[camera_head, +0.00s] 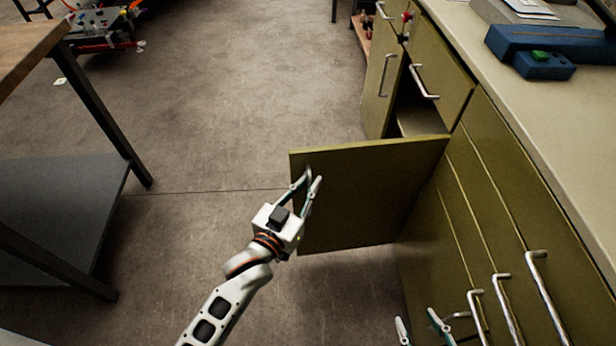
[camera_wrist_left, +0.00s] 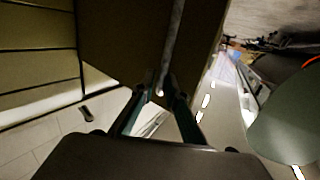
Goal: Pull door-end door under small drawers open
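The olive door (camera_head: 365,195) under the small drawers stands swung out from the cabinet, roughly square to its front. Its hinged side is at the right and its free edge at the left. My left gripper (camera_head: 309,184) is at the door's handle near that free edge. In the left wrist view, its fingers (camera_wrist_left: 161,82) close in on both sides of the handle bar (camera_wrist_left: 174,45). My right gripper (camera_head: 421,326) is at the bottom edge, fingers apart and empty, near the lower drawer handles; its body is out of frame.
The cabinet opening (camera_head: 408,112) shows behind the door. Drawers with metal handles (camera_head: 424,83) lie beyond and to the right. The counter (camera_head: 520,100) carries a blue tool (camera_head: 550,50). A dark-legged table (camera_head: 98,105) stands at left. Floor (camera_head: 220,110) between is clear.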

